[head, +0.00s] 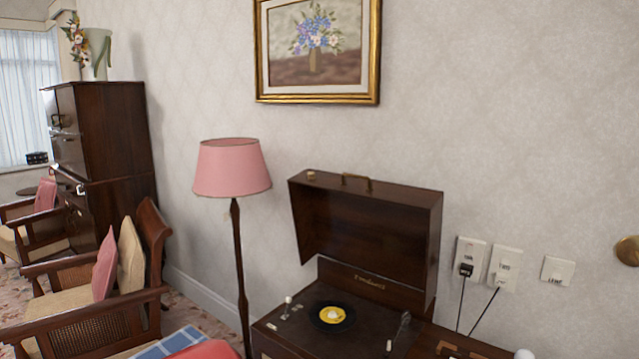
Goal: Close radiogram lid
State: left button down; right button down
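The radiogram (275,332) is a dark wooden box at the bottom centre in the head view. Its lid (365,222) stands open, raised and tilted back near the wall, with a small brass handle (357,181) on its upper edge. A black record with a yellow label (333,315) lies on the turntable, and a tone arm (400,328) is to its right. Neither of my grippers shows in the view. The front of the radiogram is cut off by the bottom edge.
A floor lamp with a pink shade (231,168) stands just left of the radiogram. A wooden armchair (100,290) with cushions is further left. Wall sockets (503,266) with plugged cords are to the right. A red item (205,350) shows at the bottom edge.

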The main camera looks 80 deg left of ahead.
aim_at(390, 230)
jog(key=u, duration=2.15)
